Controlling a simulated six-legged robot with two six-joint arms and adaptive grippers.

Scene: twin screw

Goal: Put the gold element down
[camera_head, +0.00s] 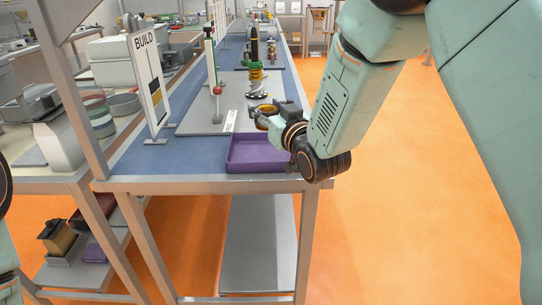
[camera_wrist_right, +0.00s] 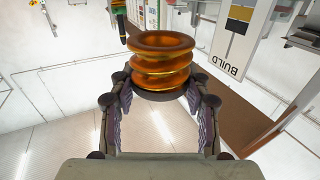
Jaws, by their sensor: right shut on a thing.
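The gold element (camera_wrist_right: 160,68), a ribbed ring-like piece with an open top, sits between the fingers of my right gripper (camera_wrist_right: 160,110) in the right wrist view. My right gripper (camera_head: 262,118) is shut on it. In the head view the gold element (camera_head: 268,108) is small and partly covered by the gripper. The gripper is just above the far side of a purple tray (camera_head: 240,167) on the blue table, in front of a stacked screw assembly (camera_head: 257,85). My left gripper is out of view.
A grey base plate (camera_head: 205,122) holds the assembly and a thin post with a red ball (camera_head: 218,90). A BUILD sign (camera_head: 152,85) stands at the left of the blue bench (camera_head: 140,158). Another assembly (camera_head: 272,50) stands farther back. Orange floor is clear right of the bench.

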